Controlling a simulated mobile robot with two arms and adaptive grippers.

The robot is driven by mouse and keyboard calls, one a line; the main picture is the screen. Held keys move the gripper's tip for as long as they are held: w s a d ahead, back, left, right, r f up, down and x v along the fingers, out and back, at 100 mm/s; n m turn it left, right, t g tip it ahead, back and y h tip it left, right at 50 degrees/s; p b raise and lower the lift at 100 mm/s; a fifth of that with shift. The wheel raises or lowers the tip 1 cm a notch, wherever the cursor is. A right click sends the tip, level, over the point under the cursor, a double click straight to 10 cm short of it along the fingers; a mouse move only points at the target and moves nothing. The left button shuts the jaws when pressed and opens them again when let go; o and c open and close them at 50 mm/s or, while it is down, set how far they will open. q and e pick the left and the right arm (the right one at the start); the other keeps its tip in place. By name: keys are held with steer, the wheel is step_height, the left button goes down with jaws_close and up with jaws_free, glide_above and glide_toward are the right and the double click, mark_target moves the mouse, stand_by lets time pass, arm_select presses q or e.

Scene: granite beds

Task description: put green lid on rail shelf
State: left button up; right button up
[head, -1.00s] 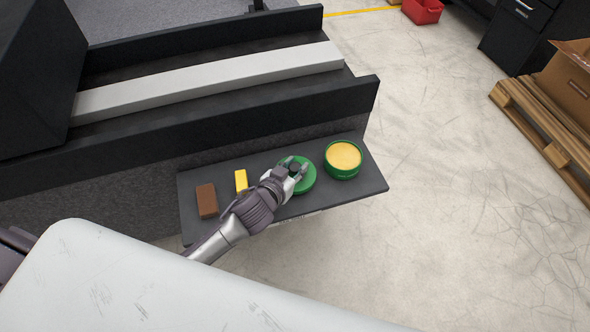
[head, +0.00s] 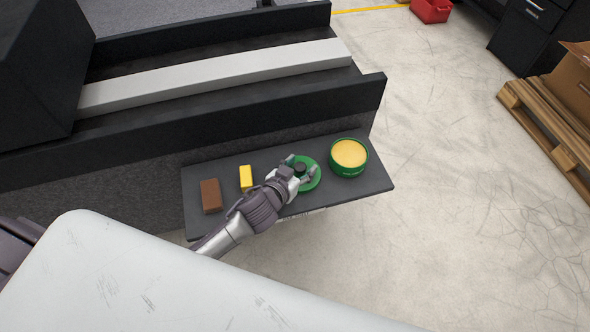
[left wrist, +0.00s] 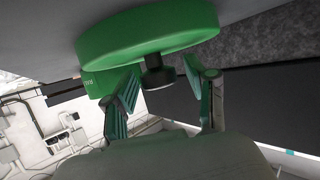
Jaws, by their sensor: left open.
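The green lid (head: 306,185) is a round disc with a dark knob (head: 299,168). It lies on the dark grey shelf (head: 337,196) beside the granite bed, just left of a green tin (head: 349,170) with a yellow top. My left gripper (head: 302,165) is over the lid, its fingers spread on either side of the knob. In the left wrist view the lid (left wrist: 150,33) and knob (left wrist: 157,76) show ahead of the open fingers (left wrist: 163,80), with gaps beside the knob. The tin (left wrist: 100,84) shows partly behind. My right gripper is not in view.
A yellow block (head: 246,178) and a brown block (head: 211,196) stand on the shelf left of the gripper. The dark granite bed with a pale bar (head: 220,78) rises behind. A pallet (head: 550,135) is far right; the floor between is clear.

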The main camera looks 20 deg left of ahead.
arm_select(q)
steer(key=v, duration=1.2)
steer(key=shift+r+p, duration=0.1)
steer(key=shift+p, duration=0.2)
steer(key=shift+a, duration=0.1)
